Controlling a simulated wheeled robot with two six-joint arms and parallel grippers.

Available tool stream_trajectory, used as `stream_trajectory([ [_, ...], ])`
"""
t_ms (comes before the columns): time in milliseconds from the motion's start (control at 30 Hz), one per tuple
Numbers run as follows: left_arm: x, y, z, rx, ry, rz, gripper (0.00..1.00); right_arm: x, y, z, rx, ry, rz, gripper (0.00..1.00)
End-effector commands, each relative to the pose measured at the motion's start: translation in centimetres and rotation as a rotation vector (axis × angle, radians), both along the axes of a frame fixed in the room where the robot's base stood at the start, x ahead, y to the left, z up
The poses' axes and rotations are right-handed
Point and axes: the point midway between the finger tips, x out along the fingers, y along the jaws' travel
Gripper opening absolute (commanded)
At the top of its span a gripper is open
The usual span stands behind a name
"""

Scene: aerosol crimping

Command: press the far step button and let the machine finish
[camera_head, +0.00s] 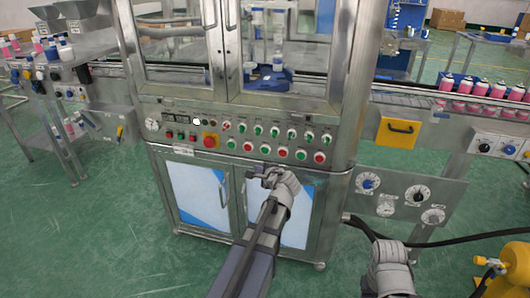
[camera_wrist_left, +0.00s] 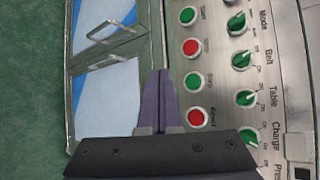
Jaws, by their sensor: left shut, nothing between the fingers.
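The far step button is a green one (camera_head: 301,154) in the lower row of the machine's control panel, between two red buttons. In the left wrist view it shows as the green button (camera_wrist_left: 193,81) between the red stop button (camera_wrist_left: 190,46) and the red reset button (camera_wrist_left: 195,117). My left gripper (camera_head: 262,172) is shut and empty in front of the machine, just below the panel. In the left wrist view its closed fingertips (camera_wrist_left: 160,72) lie left of the step button, apart from it in the picture; their depth from the panel is unclear.
The green start button (camera_wrist_left: 187,15) and several green knobs (camera_wrist_left: 245,98) are close by. Metal cabinet doors (camera_head: 198,195) lie below the panel. A conveyor with pink cans (camera_head: 480,107) runs right.

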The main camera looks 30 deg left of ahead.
Motion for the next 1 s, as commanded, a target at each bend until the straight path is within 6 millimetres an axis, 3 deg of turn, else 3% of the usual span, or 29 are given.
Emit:
stream_trajectory([
  [600, 7.3, 1.7, 0.0, -0.001, 0.000, 0.001, 0.00, 0.0, 0.0, 0.0, 0.000, 0.000, 0.000, 0.50],
  [1000, 7.9, 1.9, 0.0, -0.001, -0.001, 0.000, 0.00, 0.0, 0.0, 0.0, 0.000, 0.000, 0.000, 0.50],
])
